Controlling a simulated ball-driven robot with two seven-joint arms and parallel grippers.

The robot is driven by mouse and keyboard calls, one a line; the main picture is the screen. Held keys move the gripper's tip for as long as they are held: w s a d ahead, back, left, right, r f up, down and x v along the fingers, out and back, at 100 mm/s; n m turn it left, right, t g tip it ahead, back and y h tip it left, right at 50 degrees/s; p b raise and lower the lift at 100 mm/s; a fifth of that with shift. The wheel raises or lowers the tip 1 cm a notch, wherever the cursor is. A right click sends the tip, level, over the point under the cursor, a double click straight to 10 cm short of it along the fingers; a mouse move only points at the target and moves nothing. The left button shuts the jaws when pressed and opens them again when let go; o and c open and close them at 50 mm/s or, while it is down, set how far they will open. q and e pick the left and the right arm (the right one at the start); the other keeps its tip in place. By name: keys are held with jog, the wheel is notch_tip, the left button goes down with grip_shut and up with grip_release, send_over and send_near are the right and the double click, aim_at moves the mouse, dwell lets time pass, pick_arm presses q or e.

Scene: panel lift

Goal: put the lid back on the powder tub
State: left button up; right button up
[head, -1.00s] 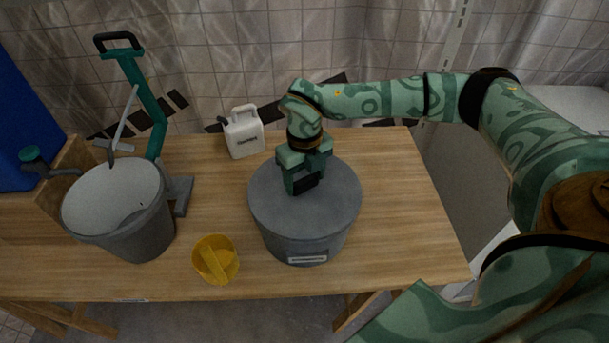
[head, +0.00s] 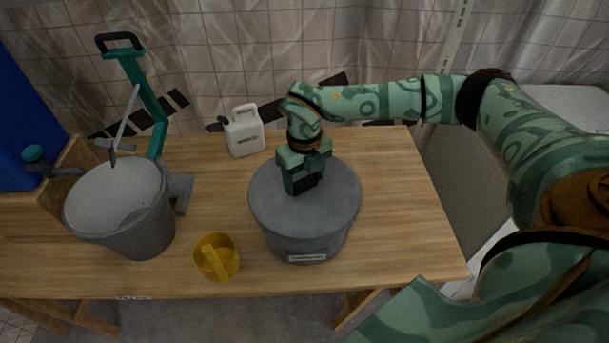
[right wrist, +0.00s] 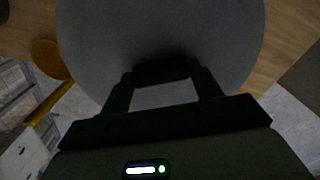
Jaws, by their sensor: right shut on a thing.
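The powder tub (head: 300,246) is a grey round tub with a pale label on its front, standing on the wooden table. Its grey round lid (head: 275,205) lies level over the tub's top; whether it is fully seated I cannot tell. My right gripper (head: 304,188) points down at the middle of the lid and is shut on the lid's dark handle. In the right wrist view the lid (right wrist: 90,40) fills the upper part, with the dark handle (right wrist: 162,71) between the fingertips. My left gripper is not in view.
On the wooden table (head: 400,230), a yellow scoop cup (head: 228,248) stands left of the tub. A white jug (head: 244,132) stands behind. A grey bucket (head: 125,215) and a green-handled stand (head: 150,105) are at the left. The table's right side is clear.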

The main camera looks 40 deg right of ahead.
dwell(0.4)
jog(key=o, duration=1.4)
jog(key=shift+r, duration=0.15)
notch_tip(320, 180, up, 7)
jog(key=p, duration=0.6)
jog(key=shift+p, duration=0.3)
jog(key=shift+c, duration=0.8)
grip_shut()
jog(key=shift+f, duration=0.45)
